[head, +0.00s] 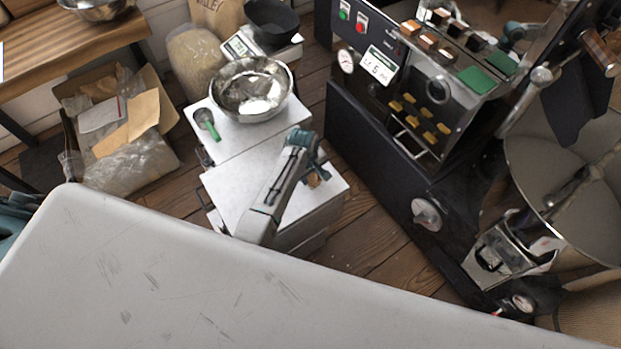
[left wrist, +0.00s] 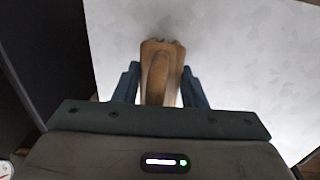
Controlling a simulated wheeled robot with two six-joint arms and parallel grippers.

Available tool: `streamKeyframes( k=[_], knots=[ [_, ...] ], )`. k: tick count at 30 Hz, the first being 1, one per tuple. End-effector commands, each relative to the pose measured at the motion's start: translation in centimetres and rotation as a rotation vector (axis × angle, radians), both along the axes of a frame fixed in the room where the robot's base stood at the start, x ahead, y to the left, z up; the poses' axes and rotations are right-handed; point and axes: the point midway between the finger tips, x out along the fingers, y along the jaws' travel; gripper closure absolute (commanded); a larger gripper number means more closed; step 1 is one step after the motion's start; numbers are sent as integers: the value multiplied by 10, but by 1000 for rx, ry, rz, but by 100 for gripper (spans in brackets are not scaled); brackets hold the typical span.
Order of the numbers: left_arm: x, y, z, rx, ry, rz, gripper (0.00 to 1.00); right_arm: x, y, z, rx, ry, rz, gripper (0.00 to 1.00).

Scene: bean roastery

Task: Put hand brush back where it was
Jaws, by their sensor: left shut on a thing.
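The hand brush shows in the left wrist view as a brown wooden piece (left wrist: 160,72) between the blue fingers of my left gripper (left wrist: 161,86). In the head view only a small brown part of the brush (head: 313,180) shows below the left gripper (head: 318,172). The left gripper is shut on it, over the front part of a white worktop (head: 235,196). The gripper hides much of the brush in the head view, and I cannot tell whether the brush touches the top. My right gripper is not in view.
Behind on the white top are a steel bowl (head: 251,90), a green-handled tool (head: 207,123) and a scale (head: 238,46) with a black pan. The dark roasting machine (head: 385,150) stands to the right. A cardboard box (head: 148,78) lies left. Bare worktop surrounds the gripper.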

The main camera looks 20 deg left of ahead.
Motion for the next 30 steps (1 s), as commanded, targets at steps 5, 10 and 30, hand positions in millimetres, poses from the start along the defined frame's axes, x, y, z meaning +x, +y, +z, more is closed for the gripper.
streamKeyframes(
  k=[5, 10, 30],
  knots=[
    [0, 0, 1, -1, -1, 0, 99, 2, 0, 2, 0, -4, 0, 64],
    [0, 0, 0, -1, -1, 0, 56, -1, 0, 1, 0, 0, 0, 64],
    [-3, 3, 41, -1, -6, 0, 40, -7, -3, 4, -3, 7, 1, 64]
  ],
)
